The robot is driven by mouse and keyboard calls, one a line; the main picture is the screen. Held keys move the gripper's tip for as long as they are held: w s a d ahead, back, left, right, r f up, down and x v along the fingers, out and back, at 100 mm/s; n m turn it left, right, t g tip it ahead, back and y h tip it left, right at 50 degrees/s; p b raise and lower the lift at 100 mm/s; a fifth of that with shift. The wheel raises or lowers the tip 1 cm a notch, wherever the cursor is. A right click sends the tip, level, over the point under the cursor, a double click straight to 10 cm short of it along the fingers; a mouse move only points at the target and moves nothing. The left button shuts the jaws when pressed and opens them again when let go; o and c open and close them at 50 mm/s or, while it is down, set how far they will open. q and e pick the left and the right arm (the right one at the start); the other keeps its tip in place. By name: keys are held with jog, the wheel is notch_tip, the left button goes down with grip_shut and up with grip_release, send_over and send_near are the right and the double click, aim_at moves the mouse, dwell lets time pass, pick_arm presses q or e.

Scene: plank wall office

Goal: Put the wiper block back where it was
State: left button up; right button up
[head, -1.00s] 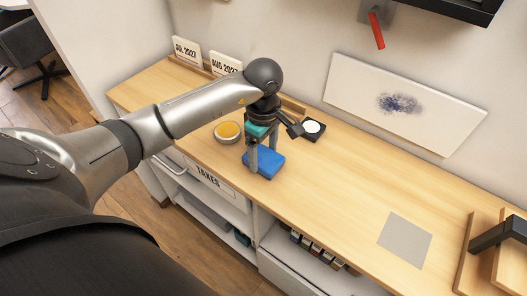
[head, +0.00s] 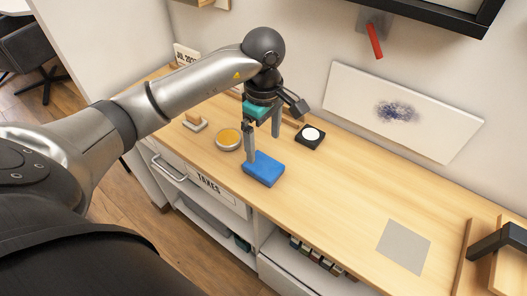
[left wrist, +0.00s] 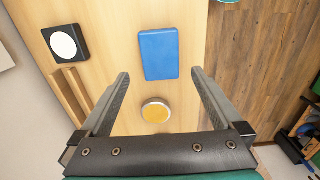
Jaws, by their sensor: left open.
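The wiper block, which I take to be the blue block (head: 264,170), lies flat near the front edge of the wooden desk. It also shows in the left wrist view (left wrist: 158,54). My left gripper (head: 263,149) is open and empty above and just behind the block. In the left wrist view its fingertips (left wrist: 158,74) are spread wider than the block, which lies mostly beyond them. A flat grey square (head: 404,247) lies on the desk to the right. A white board (head: 440,125) with a dark smudge leans at the wall. My right gripper is out of view.
A yellow-topped round dish (head: 229,138) and a black square with a white disc (head: 311,135) flank the gripper. A small wooden-topped item (head: 195,121) stands farther left. A black bar on wood (head: 500,240) stands far right. The desk between block and grey square is clear.

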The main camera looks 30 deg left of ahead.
pick_arm(q)
jog(key=shift+r, duration=2.35)
